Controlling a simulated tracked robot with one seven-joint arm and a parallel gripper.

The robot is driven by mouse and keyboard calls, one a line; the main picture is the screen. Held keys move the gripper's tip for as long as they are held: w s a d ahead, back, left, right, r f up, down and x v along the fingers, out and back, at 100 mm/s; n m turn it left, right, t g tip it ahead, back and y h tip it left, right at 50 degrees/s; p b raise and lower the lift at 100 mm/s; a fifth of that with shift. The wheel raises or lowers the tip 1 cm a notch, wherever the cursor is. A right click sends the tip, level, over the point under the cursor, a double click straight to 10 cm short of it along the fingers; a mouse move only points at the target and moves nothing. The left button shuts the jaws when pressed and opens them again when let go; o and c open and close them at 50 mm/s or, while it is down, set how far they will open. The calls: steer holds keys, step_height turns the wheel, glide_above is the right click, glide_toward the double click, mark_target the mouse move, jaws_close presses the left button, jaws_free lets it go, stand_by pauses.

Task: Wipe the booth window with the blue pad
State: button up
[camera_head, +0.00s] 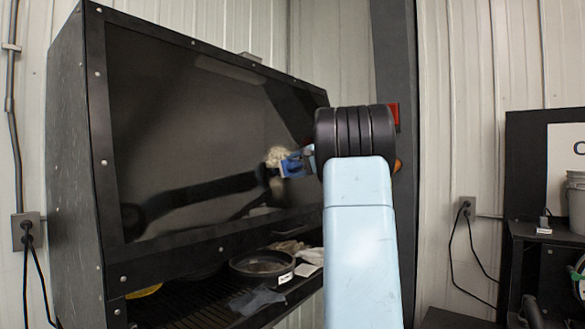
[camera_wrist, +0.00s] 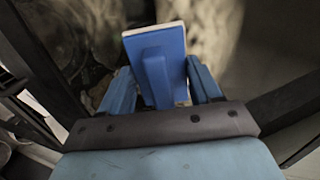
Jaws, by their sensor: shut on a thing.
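The booth window (camera_head: 190,120) is a dark, glossy pane in a black frame, tilted back, and it mirrors my arm. A pale beige smear (camera_head: 277,156) shows on it right by the blue pad (camera_head: 289,167). My gripper (camera_wrist: 158,85) is shut on the grip of the blue pad (camera_wrist: 154,48), with a blue finger on each side. The pad's pale edge faces the pane in the wrist view, where cloudy beige patches (camera_wrist: 208,28) lie beyond it. The pad is at or very near the glass; I cannot tell if it touches. My arm hides the window's right end.
Below the window, the open booth holds a round dark pan (camera_head: 262,264), a grey cloth (camera_head: 257,299) and pale gloves (camera_head: 287,247) on a slatted floor. A dark post (camera_head: 395,60) stands right of the booth. A shelf (camera_head: 550,236) with a bucket is at far right.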

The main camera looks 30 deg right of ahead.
steer(key=shift+w+d, duration=1.15)
steer(key=shift+d, duration=2.3)
steer(key=shift+s+a+r, duration=0.25)
steer(key=shift+a+r, duration=0.15)
steer(key=shift+a, duration=0.85)
steer(key=shift+s+a+r, duration=0.25)
steer(key=shift+a+r, duration=0.2)
steer(key=shift+a, duration=0.75)
steer(key=shift+s+a+r, duration=0.25)
steer(key=shift+a+r, duration=0.15)
steer(key=shift+a, duration=0.85)
steer(key=shift+a, duration=0.1)
steer(key=shift+s+a, duration=0.85)
steer(key=shift+a, duration=1.4)
steer(key=shift+s+a, duration=0.9)
steer(key=shift+a, duration=1.3)
steer(key=shift+s+a, duration=0.85)
steer(key=shift+a, duration=1.4)
steer(key=v, duration=0.6)
steer(key=shift+r, duration=0.1)
